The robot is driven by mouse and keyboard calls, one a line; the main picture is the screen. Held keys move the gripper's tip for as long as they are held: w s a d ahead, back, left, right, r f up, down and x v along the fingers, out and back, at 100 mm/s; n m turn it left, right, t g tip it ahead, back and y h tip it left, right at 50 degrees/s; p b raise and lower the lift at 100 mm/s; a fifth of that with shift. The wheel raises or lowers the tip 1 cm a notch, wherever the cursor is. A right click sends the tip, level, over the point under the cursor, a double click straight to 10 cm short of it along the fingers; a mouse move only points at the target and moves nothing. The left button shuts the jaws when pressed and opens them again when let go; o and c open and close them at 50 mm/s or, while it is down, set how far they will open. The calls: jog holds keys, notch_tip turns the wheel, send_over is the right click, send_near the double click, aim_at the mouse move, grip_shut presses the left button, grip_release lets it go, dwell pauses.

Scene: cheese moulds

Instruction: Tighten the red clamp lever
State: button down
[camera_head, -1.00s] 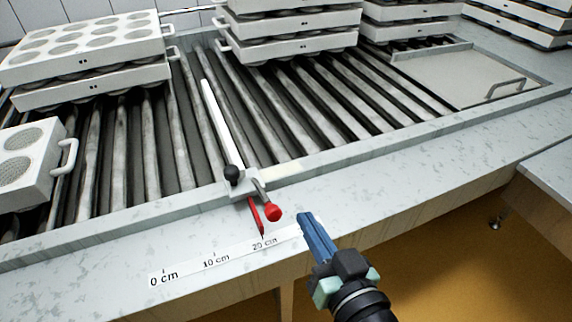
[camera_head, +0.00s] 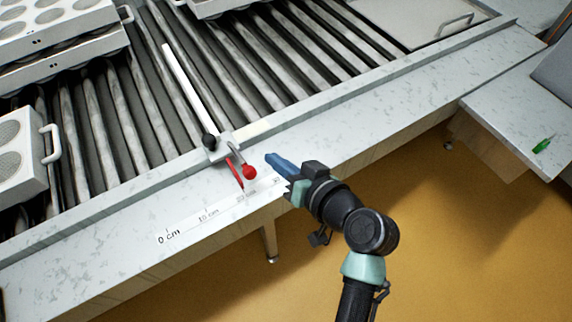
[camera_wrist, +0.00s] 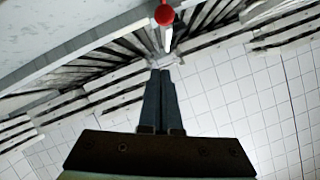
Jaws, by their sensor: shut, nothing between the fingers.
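The red clamp lever (camera_head: 249,172) has a round red knob and sticks out from a pale clamp block (camera_head: 221,149) on the table's front rail. A red pointer (camera_head: 235,174) hangs beside it over the scale. A white bar (camera_head: 185,85) with a black knob (camera_head: 210,142) runs back from the block across the rollers. My gripper (camera_head: 268,158) has blue fingers, closed together and empty, just right of the red knob with a small gap in the head view. In the wrist view the red knob (camera_wrist: 164,15) shows beyond the fingertips (camera_wrist: 160,73), at the top.
A white centimetre scale (camera_head: 205,216) lies along the front ledge. Stacked white moulds (camera_head: 70,45) and a handled mould (camera_head: 25,160) stand at left on the rollers. A side table (camera_head: 520,120) with a green object (camera_head: 543,145) is at right.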

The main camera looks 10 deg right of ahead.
aim_at(240, 159)
jog(key=w+a+f, duration=0.3)
jog(key=f, duration=0.2)
jog(key=shift+a+f, duration=0.15)
jog(key=shift+a, duration=0.05)
jog(key=shift+s, duration=0.1)
